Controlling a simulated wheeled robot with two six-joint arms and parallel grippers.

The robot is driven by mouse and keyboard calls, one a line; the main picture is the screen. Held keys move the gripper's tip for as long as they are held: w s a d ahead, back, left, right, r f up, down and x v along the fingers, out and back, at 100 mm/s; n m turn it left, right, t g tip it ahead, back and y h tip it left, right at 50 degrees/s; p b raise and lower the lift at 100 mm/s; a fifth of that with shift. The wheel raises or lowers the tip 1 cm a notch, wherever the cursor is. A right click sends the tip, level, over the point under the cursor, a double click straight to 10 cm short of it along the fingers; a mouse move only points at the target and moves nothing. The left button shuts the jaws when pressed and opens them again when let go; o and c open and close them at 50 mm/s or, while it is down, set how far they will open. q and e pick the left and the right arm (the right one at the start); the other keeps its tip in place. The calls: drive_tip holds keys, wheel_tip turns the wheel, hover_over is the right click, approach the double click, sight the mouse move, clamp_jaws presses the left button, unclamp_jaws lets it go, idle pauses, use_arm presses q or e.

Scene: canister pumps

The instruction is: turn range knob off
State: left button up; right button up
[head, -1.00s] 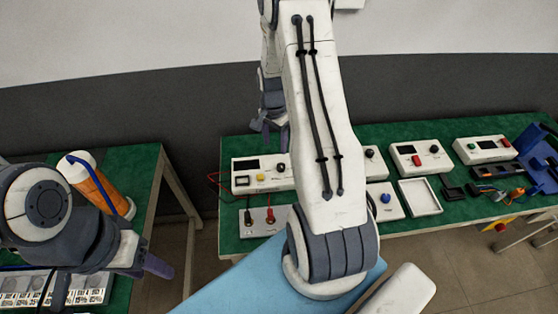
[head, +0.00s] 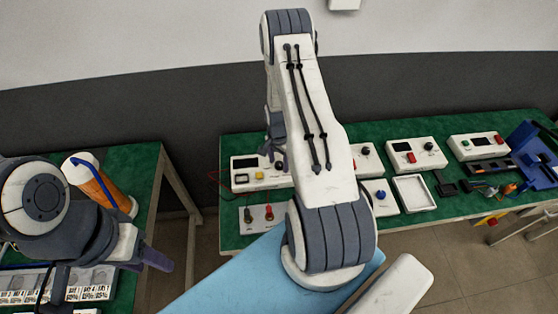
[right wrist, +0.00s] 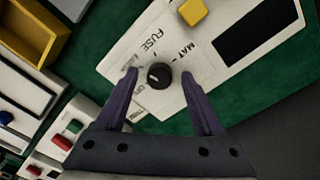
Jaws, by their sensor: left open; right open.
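A white instrument box (head: 243,180) with a dark display and a yellow button stands on the green bench. It also shows in the right wrist view (right wrist: 133,58), with printed labels around a black round knob (right wrist: 159,76). The knob carries a small pale mark. My right gripper (right wrist: 160,74) is open, its two purple fingertips on either side of the knob with a gap on both sides. I cannot tell whether the tips reach its depth. In the head view the right gripper (head: 276,152) partly hides the knob. My left gripper (head: 107,272) is open and empty at the left.
More instrument boxes (head: 416,153), a white tray (head: 414,194) and a blue holder (head: 538,150) stand along the bench to the right. A box with red and black terminals (head: 262,228) sits in front.

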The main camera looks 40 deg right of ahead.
clamp_jaws()
drive_tip(key=shift+n, duration=0.4)
drive_tip(key=n+b, duration=0.2)
drive_tip(key=shift+f+n, duration=0.1)
drive_tip(key=shift+n, duration=0.2)
drive_tip(key=n+b, duration=0.1)
drive_tip(key=n, duration=0.2)
drive_tip(key=shift+n, duration=0.3)
drive_tip(key=n+b, duration=0.1)
drive_tip(key=n, duration=0.2)
drive_tip(key=shift+n, duration=2.5)
